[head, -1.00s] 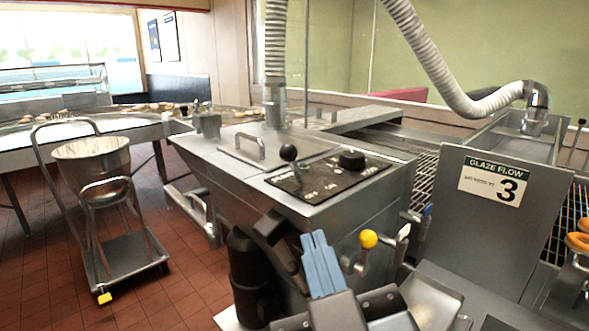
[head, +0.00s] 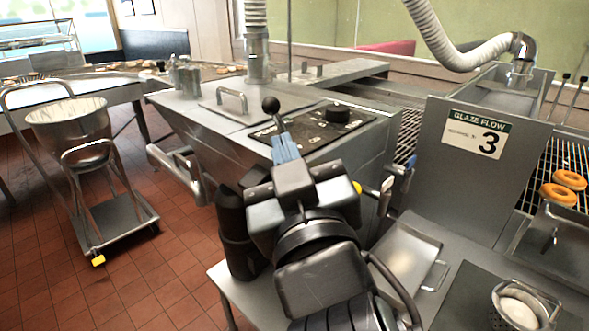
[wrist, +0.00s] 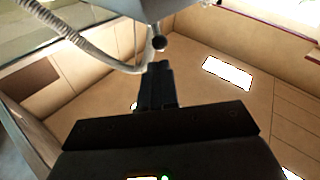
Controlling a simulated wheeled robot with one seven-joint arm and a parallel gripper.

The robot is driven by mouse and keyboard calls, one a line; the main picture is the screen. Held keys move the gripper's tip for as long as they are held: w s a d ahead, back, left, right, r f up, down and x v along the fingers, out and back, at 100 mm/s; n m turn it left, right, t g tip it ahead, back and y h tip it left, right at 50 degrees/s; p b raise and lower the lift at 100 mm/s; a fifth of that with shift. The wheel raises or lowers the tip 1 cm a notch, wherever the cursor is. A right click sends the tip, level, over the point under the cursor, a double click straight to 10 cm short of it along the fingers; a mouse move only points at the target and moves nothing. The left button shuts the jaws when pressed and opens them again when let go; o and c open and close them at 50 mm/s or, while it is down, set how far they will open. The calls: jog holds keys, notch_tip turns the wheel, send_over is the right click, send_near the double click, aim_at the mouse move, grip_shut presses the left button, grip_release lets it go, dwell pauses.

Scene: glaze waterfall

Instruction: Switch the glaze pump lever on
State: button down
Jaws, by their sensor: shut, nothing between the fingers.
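The glaze pump lever (head: 271,106) has a round black knob on a thin stem. It stands on the black control panel (head: 355,125) on top of the steel glaze machine. Its stem leans up to the left, and its foot is hidden behind my fingers. My gripper (head: 284,143) is shut and empty, with its blue fingers pointing up just in front of the lever, below the knob. In the wrist view the dark knob (wrist: 159,43) is just beyond my fingertips (wrist: 160,64). I cannot tell whether they touch the lever.
A black dial (head: 336,115) sits on the panel right of the lever. A yellow knob (head: 357,187) shows partly behind my gripper. A steel sign plate (head: 470,185) stands at right, and a bowl cart (head: 120,215) stands on the open floor at left.

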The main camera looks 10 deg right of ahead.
aim_at(274, 110)
jog(key=w+p, duration=0.1)
jog(key=w, duration=0.1)
jog(key=w+r, duration=0.1)
jog(key=w, duration=0.2)
jog(key=shift+w+r+p, duration=0.15)
jog(key=shift+w+p, duration=0.15)
jog(key=shift+p, duration=0.05)
jog(key=shift+w, duration=0.6)
jog(key=shift+w+r, duration=0.1)
jog(key=shift+w, duration=0.05)
